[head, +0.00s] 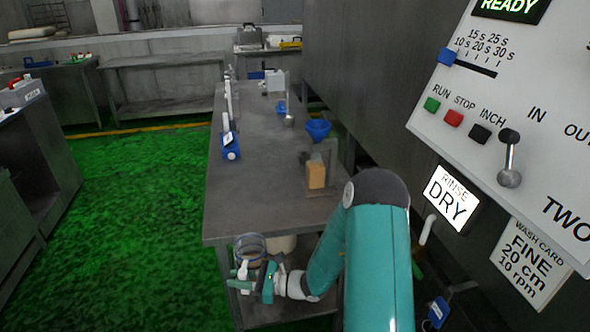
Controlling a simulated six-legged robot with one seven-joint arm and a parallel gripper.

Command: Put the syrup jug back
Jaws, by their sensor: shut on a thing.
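My gripper (243,272) is low in the head view, by the near end of the long grey table (235,218). It is shut on a clear round jug (250,246) with a dark rim and a brownish content, which I take to be the syrup jug. The jug looks about upright, in front of the table's near edge and around the height of the space under its top. My fingers and wrist cover its lower part. I cannot tell whether the jug touches the table or the lower shelf.
A clear container with tan content (316,175) stands on the table's right side, near a blue funnel (318,130). A blue and white device (231,146) stands on the left edge. A cream container (282,244) is under the tabletop. A control panel (500,110) fills the right. Green floor (130,230) lies open left.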

